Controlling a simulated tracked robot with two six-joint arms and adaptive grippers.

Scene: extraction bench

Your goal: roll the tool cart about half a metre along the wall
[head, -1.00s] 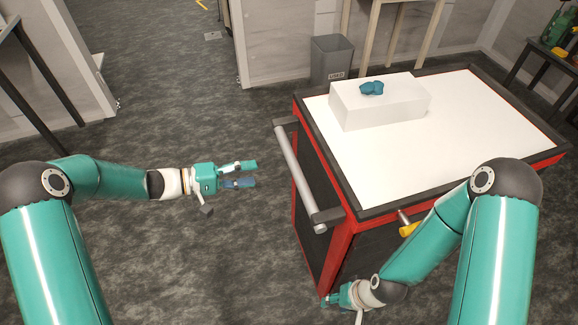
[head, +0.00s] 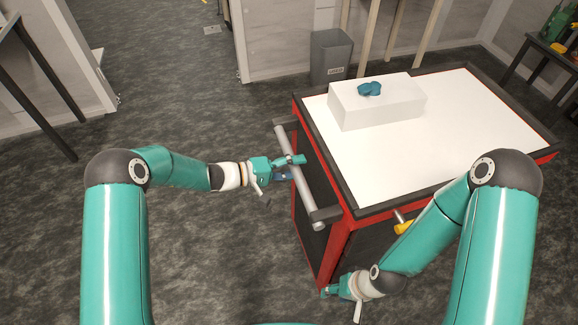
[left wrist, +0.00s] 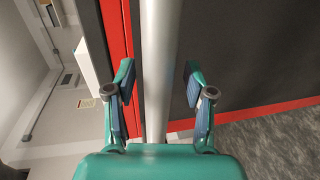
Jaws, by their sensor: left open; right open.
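The tool cart has a red frame, dark side panels and a white top with a dark rim (head: 350,190). Its grey bar handle (head: 303,192) runs along the cart's left end. My left gripper (head: 290,168) is at the handle's upper half, open, with fingers on either side of the bar. In the left wrist view the handle (left wrist: 155,70) runs between the two open fingers (left wrist: 158,85), with gaps on both sides. My right gripper (head: 328,291) is low by the cart's near lower corner, open, small and partly hidden by its wrist.
A white box (head: 375,108) with a blue-green item (head: 370,89) on it rests on the cart top. A grey bin (head: 330,56) stands behind the cart by the wall (head: 285,45). A dark table (head: 545,70) is at far right. Open carpet lies left of the cart.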

